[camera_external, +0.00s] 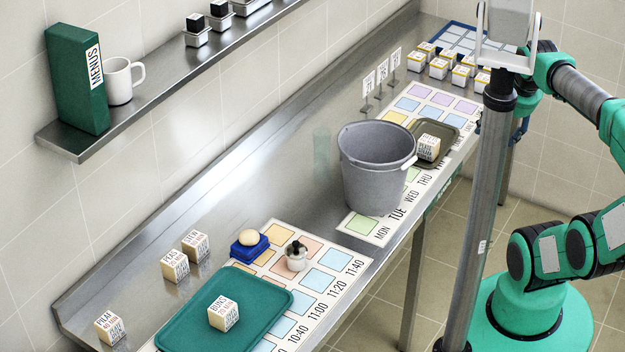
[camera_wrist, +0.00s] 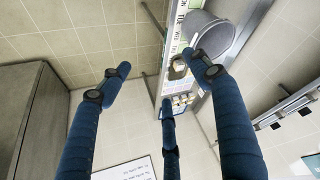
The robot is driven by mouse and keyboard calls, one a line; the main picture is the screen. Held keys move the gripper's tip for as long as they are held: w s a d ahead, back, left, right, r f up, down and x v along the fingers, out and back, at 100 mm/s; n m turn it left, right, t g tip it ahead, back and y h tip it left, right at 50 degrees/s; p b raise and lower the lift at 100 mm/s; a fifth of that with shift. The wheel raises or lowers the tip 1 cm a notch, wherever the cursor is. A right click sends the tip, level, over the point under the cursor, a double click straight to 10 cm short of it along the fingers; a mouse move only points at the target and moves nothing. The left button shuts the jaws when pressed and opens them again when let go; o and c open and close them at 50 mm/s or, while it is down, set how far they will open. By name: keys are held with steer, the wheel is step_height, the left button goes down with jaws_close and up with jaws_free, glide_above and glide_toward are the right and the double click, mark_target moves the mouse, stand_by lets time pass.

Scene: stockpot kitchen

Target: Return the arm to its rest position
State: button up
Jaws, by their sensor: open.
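My gripper (camera_wrist: 155,70) shows in the wrist view as dark blue fingers spread wide apart with nothing between them. In the external view my arm stands at the right, beyond the counter's front edge. The gripper there is mostly hidden behind a grey pole, with only dark blue bits showing beside it. In the wrist view the grey bucket-like pot (camera_wrist: 210,32) on the counter lies partly behind one finger, and no contact can be made out.
The pot (camera_external: 372,175) stands on the steel counter by a small tray (camera_external: 452,134) holding a block. A green tray (camera_external: 180,325) with a block (camera_external: 223,315) lies in front. A wall shelf (camera_external: 160,115) runs along the left. Floor is clear beside the counter.

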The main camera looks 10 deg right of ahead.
step_height(320, 180, down, 8)
steer(key=b, duration=0.8)
